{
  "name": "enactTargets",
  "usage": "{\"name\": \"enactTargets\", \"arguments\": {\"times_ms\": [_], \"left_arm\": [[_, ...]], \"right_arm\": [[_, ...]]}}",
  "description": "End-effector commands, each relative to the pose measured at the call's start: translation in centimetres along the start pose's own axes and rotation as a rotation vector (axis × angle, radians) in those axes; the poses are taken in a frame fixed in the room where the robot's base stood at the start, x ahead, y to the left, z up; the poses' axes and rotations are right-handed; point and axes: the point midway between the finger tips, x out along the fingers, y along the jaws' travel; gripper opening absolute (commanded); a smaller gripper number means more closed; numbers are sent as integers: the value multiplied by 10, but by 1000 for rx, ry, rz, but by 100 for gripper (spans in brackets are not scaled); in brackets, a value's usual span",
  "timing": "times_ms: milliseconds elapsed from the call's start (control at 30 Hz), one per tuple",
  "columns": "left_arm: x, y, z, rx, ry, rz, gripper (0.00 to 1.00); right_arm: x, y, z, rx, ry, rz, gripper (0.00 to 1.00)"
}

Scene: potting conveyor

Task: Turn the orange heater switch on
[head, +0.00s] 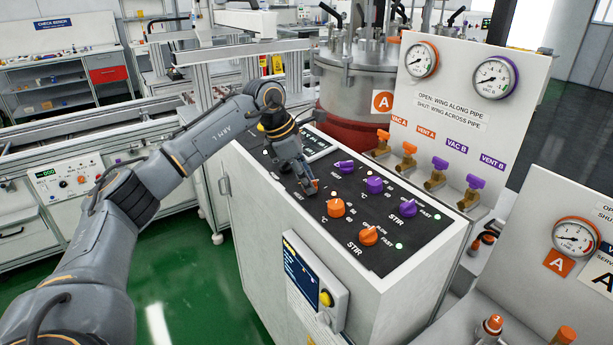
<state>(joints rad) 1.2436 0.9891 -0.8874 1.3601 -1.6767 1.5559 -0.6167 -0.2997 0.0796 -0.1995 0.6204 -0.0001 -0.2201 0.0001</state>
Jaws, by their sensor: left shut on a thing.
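My left gripper (306,185) comes down from above onto the left part of the black control panel (300,199). It is shut on the orange heater switch (315,184), of which only a small orange patch shows beside the fingers. The gripper hides the rest, so I cannot tell which way the switch points. My right gripper is not in view.
An orange temperature knob (336,208) and an orange stir knob (369,235) sit close to the right. Purple controls, a switch (344,167) and knobs (375,185) (408,208), form the row behind. Valves and gauges stand beyond.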

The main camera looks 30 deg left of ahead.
Motion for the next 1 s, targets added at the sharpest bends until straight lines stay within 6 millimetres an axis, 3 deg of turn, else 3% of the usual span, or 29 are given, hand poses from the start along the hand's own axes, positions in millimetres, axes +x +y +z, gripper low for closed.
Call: {"name": "enactTargets", "arguments": {"times_ms": [500,533,633,1000], "left_arm": [[0,0,1,21,-2,-4,1],[0,0,1,21,-2,-4,34],[0,0,1,21,-2,-4,55],[-4,0,1,20,-1,-3,55]], "right_arm": [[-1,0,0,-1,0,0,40],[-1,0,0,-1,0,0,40],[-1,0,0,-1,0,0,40],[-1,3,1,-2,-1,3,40]]}}
